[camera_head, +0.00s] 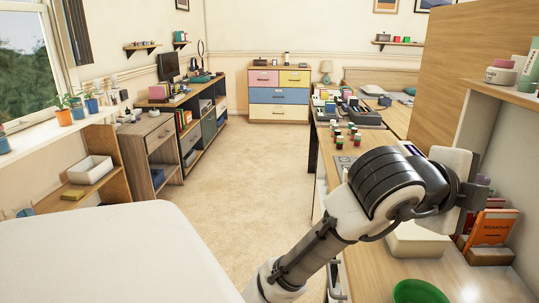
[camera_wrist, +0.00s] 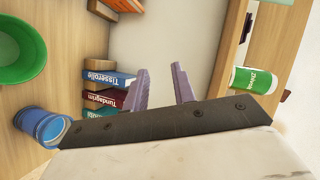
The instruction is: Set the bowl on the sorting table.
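A green bowl (camera_head: 421,291) stands on the wooden desk at the bottom right of the head view, cut off by the frame edge. It also shows at the left edge of the wrist view (camera_wrist: 20,48). My gripper (camera_wrist: 162,78) has its two purple-grey fingers apart with nothing between them. It points towards the wall side of the desk, above and away from the bowl. In the head view my arm hides most of the gripper. No surface is clearly marked as the sorting table; a table with many small items (camera_head: 396,117) stands farther back on the right.
Books (camera_wrist: 108,92) and a blue cup (camera_wrist: 40,126) are near the gripper. A white box (camera_head: 418,240) stands on the desk behind the bowl. A shelf (camera_head: 505,92) with a green container (camera_wrist: 254,80) juts out above. Open carpet (camera_head: 240,165) lies in the middle.

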